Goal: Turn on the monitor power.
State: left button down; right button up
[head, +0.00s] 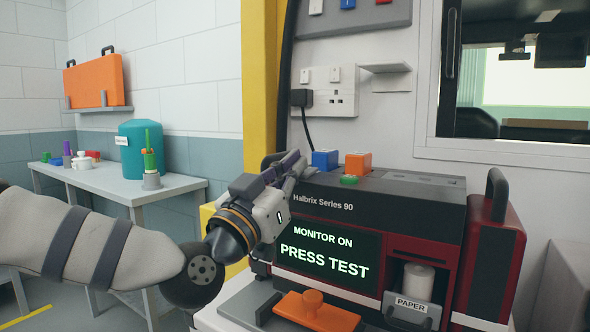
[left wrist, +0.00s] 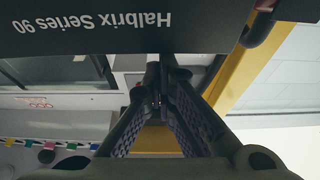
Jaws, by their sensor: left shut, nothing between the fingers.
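The monitor (head: 400,215), labelled Halbrix Series 90, is dark grey and red. Its lit screen (head: 325,252) reads "MONITOR ON" and "PRESS TEST". On its top are a green button (head: 349,180), a blue block (head: 325,158) and an orange block (head: 358,162). My left gripper (head: 298,164) is shut and empty at the monitor's top left edge, left of the green button; I cannot tell if it touches. In the left wrist view the monitor's dark front (left wrist: 150,25) is upside down above the gripper fingers (left wrist: 158,92). My right gripper is not in view.
An orange paddle (head: 318,310) lies in front of the monitor, beside a paper roll (head: 417,280). A wall socket (head: 330,92) with a black plug is behind. A yellow post (head: 262,80) stands at left, and a side table (head: 120,186) holds small items.

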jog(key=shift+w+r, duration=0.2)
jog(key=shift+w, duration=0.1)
pick_arm(q)
notch_tip(320, 180, up, 6)
jog(key=s+p, duration=0.1)
jog(key=p, duration=0.2)
jog(key=s+a+f, duration=0.4)
jog(key=s+f, duration=0.2)
jog(key=s, duration=0.1)
jog(key=shift+a+f+b, duration=0.2)
jog(key=shift+a+b, duration=0.15)
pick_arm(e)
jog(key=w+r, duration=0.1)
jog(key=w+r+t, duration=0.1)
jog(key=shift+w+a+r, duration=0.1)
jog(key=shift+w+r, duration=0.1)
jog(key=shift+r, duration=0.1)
pick_arm(q)
jog(key=shift+s, duration=0.15)
